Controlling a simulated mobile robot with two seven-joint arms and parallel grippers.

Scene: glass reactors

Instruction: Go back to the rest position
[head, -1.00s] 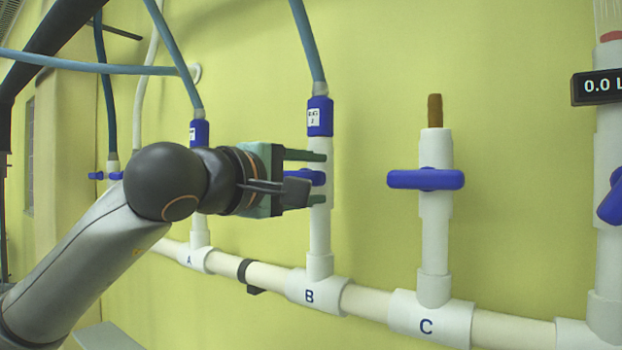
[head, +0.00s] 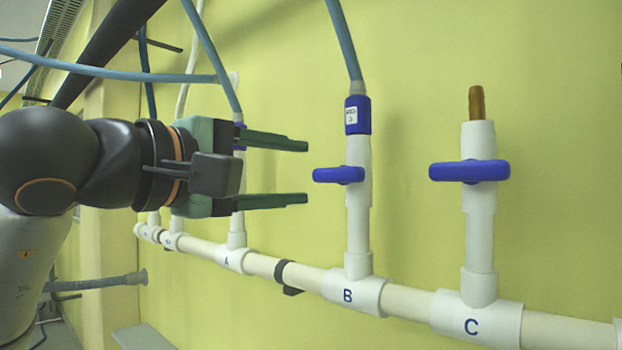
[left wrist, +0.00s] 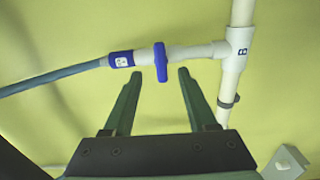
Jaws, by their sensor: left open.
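My left gripper (head: 306,172) is open and empty in the head view, with its two green fingers pointing right. It stands just left of the blue handle of valve B (head: 339,175) with a small gap. In the left wrist view, the blue handle of valve B (left wrist: 161,62) shows just beyond the open fingertips (left wrist: 172,74), with nothing between the fingers. The handle lies across the white pipe. My right gripper is in neither view.
Valve C (head: 470,171) has a blue handle and a brown stub on top. The white horizontal pipe (head: 405,300) runs along the yellow wall. Blue hoses hang from above; one hose (head: 100,70) crosses above my left arm. Pipe A (head: 236,258) stands behind the gripper.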

